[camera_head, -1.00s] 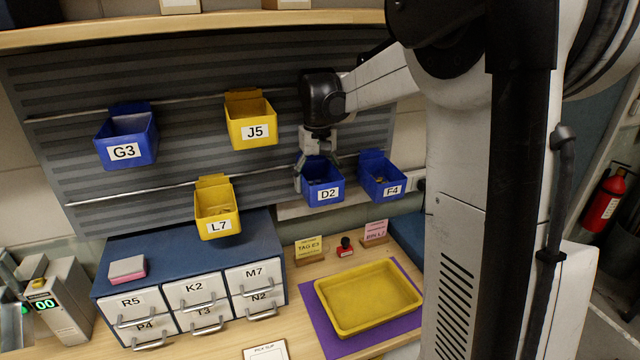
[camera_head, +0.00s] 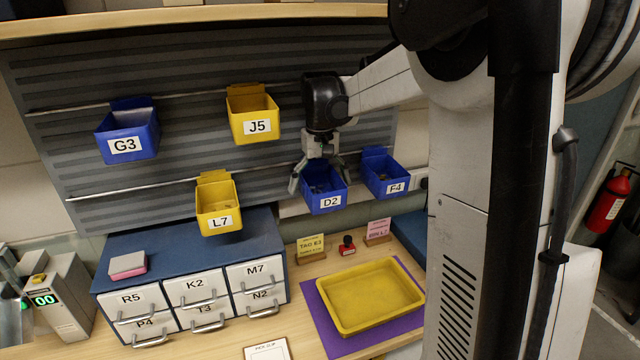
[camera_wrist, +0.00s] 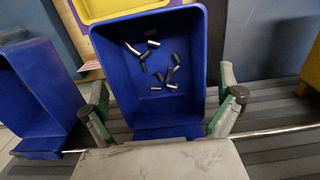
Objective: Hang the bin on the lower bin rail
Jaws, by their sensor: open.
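The blue bin D2 (camera_head: 327,202) is at the lower bin rail (camera_head: 130,190), on its right part, left of bin F4. My gripper (camera_head: 320,180) is above it, with open fingers spread to either side of its back. In the wrist view, D2 (camera_wrist: 166,105) lies between the open fingers of my gripper (camera_wrist: 166,94) and holds several small metal pins. The rail (camera_wrist: 275,131) shows to both sides of the bin's back. Whether its lip is fully seated on the rail is hidden.
Blue bin F4 (camera_head: 384,174) hangs close to the right of D2. Yellow bins L7 (camera_head: 218,208) and J5 (camera_head: 253,116) and blue bin G3 (camera_head: 127,137) hang farther left. Below are a drawer cabinet (camera_head: 190,250) and a yellow tray (camera_head: 370,297) on a purple mat.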

